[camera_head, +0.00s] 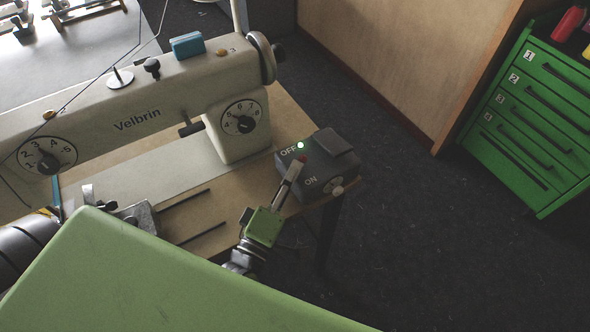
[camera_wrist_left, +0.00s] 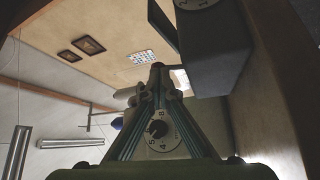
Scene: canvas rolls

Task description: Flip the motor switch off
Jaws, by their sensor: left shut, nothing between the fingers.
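The dark motor switch box (camera_head: 325,165) sits at the right end of the sewing table, with OFF and ON labels on its front. A green light (camera_head: 300,145) glows beside OFF. A small red part (camera_head: 302,158) shows between the labels, right at the tips of my left gripper (camera_head: 296,167). The gripper is shut and empty, and its tips hide some of the box front. I cannot tell whether they touch it. In the left wrist view the shut fingertips (camera_wrist_left: 158,76) meet just below a red spot, with the dark box (camera_wrist_left: 215,60) to the right.
The cream sewing machine (camera_head: 150,100) stands left of the box, with a numbered dial (camera_head: 241,118) close by. The wooden tabletop (camera_head: 285,115) ends just past the box. A green drawer cabinet (camera_head: 530,120) stands at the far right. The dark floor between is clear.

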